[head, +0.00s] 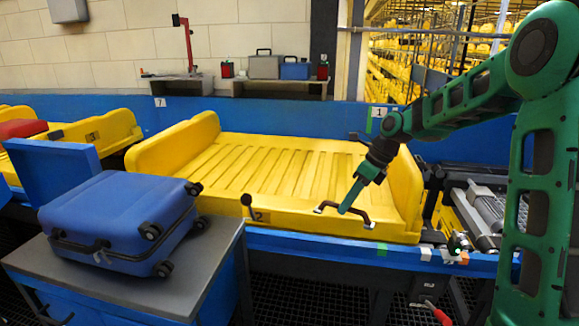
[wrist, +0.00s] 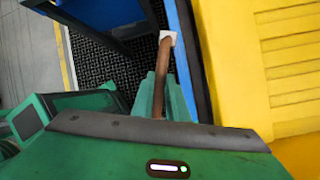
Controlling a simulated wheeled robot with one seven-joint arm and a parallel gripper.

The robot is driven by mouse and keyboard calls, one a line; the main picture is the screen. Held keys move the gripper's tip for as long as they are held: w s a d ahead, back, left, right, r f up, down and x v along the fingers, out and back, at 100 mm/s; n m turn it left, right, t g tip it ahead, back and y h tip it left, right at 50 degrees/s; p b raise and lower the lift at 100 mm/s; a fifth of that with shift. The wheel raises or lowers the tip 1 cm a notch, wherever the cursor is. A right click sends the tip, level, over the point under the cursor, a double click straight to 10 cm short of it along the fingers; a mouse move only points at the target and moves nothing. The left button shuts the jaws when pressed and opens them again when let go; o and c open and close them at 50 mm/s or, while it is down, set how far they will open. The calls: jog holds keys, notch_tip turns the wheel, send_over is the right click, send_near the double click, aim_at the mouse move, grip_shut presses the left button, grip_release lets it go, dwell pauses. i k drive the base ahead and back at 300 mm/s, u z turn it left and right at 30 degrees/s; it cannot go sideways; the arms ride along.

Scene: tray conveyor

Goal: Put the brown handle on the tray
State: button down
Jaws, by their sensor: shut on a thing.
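My gripper (head: 345,209) is shut on the brown handle (head: 329,204), a bracket-shaped bar with pale ends, and holds it up in the air. In the head view the handle overlaps the near right side of the yellow tray (head: 300,222). In the wrist view the brown handle (wrist: 159,75) stands between the green fingers of my gripper (wrist: 165,90). There its pale end shows against dark floor grating, just left of the blue rail, with the yellow tray (wrist: 235,70) farther right. The grooved floor of the tray looks empty.
A blue suitcase (head: 118,220) lies on a grey-topped cabinet (head: 150,285) at the left front. Another yellow tray (head: 110,130) holds a red item (head: 22,128) at far left. Boxes (head: 264,67) stand on a shelf behind. A blue rail (head: 300,243) runs along the tray's front.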

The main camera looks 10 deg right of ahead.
aim_at(332, 185)
jog(key=u, duration=0.05)
jog(key=i, duration=1.1)
